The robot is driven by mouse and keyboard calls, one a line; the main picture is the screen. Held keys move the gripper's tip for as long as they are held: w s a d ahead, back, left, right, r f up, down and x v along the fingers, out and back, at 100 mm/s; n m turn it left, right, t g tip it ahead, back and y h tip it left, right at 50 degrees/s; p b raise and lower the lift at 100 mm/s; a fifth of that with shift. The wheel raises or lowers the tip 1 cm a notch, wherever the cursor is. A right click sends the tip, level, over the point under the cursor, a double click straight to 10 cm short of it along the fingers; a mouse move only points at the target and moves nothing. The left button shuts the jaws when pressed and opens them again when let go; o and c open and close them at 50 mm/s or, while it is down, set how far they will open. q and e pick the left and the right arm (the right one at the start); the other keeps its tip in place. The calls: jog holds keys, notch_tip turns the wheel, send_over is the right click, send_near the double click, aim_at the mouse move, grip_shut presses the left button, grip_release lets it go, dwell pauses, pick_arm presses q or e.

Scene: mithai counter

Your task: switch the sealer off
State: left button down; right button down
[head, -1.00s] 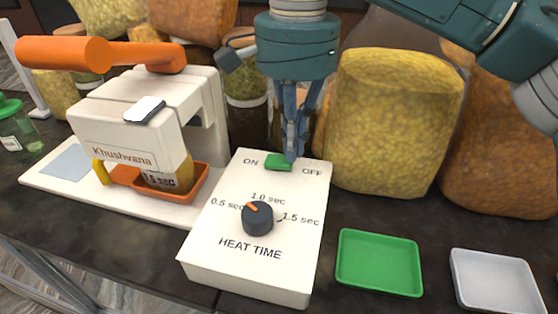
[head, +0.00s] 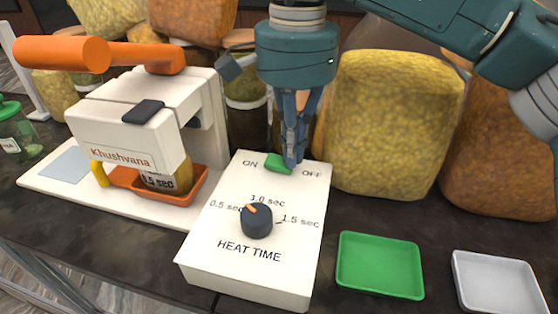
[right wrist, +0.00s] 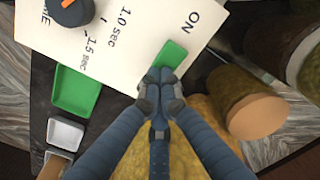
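The sealer (head: 140,110) is a white machine with an orange handle, at the left in the head view. Its white control box (head: 215,250) has a green rocker switch (head: 278,163) between the ON and OFF labels. The switch also shows in the right wrist view (right wrist: 172,54). A small panel (head: 143,111) on the sealer's top is dark. My right gripper (head: 292,164) is shut and empty, pointing down, with its fingertips at the OFF end of the switch, seemingly touching it. They partly hide that end. My left gripper is not in view.
A dark dial (head: 256,221) marked HEAT TIME sits on the box. A green tray (head: 380,265) and a white tray (head: 497,283) lie to its right. Large yellow bags (head: 395,125) and jars stand close behind my right gripper.

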jog(key=shift+a+r+p, duration=0.1)
jog(key=shift+r+p, duration=0.5)
jog(key=shift+r, duration=0.25)
notch_tip(320, 180, up, 5)
jog(key=p, duration=0.4)
jog(key=shift+r, duration=0.1)
